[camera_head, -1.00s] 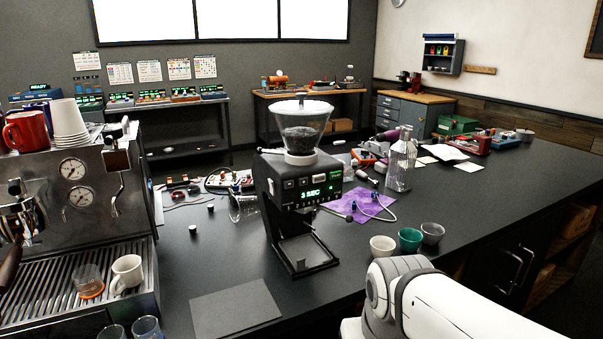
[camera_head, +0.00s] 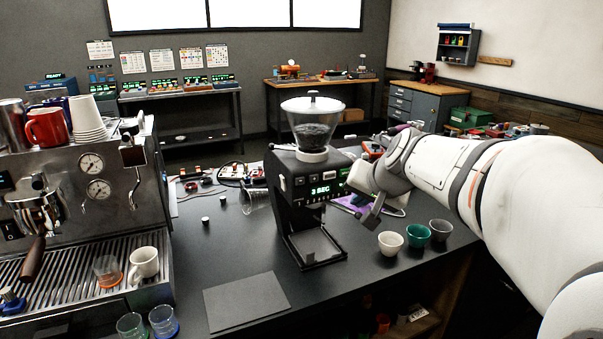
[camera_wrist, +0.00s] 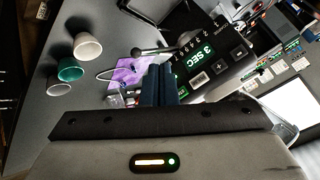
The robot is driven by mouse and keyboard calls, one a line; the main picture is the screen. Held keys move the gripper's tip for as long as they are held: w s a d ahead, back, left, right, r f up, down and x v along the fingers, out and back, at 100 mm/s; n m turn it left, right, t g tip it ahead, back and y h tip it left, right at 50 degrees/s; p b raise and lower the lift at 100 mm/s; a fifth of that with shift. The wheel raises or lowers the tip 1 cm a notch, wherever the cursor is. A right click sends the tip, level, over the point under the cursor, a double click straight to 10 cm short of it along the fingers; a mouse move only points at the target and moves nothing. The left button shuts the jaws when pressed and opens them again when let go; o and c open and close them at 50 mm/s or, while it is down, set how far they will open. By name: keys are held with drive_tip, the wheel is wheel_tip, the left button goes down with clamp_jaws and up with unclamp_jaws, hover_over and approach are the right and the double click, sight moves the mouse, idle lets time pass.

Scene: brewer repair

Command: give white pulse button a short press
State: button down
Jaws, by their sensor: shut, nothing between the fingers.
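The black coffee grinder (camera_head: 281,208) stands on the counter with its display lit at "3 SEC". Several small buttons sit beside the display, and it also shows in the wrist view (camera_wrist: 205,60). A pale square button there (camera_wrist: 199,80) looks like the white pulse button; its label is too small to read. My gripper (camera_wrist: 159,70) is shut and empty, its dark blue fingers together. In the wrist view the fingertips appear just left of the panel. In the head view the gripper is right of the grinder; I see no contact with a button.
White, teal and grey cups (camera_head: 416,236) stand right of the grinder, below my arm. A purple cloth (camera_wrist: 128,72) lies behind the gripper. The espresso machine (camera_head: 72,215) stands at left. A dark mat (camera_head: 246,301) lies in front of the grinder, with bare counter around it.

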sight(329, 176)
drive_tip(key=shift+w+r, duration=0.15)
drive_tip(key=shift+w, duration=0.1)
drive_tip(key=w+a+p, duration=0.2)
drive_tip(key=w+p, duration=0.1)
drive_tip(key=w, duration=0.5)
drive_tip(key=shift+a+p, duration=0.35)
drive_tip(key=shift+p, duration=0.05)
drive_tip(key=shift+w, duration=0.15)
idle(1.7)
drive_tip(key=shift+w+a, duration=0.1)
drive_tip(key=shift+w, duration=0.35)
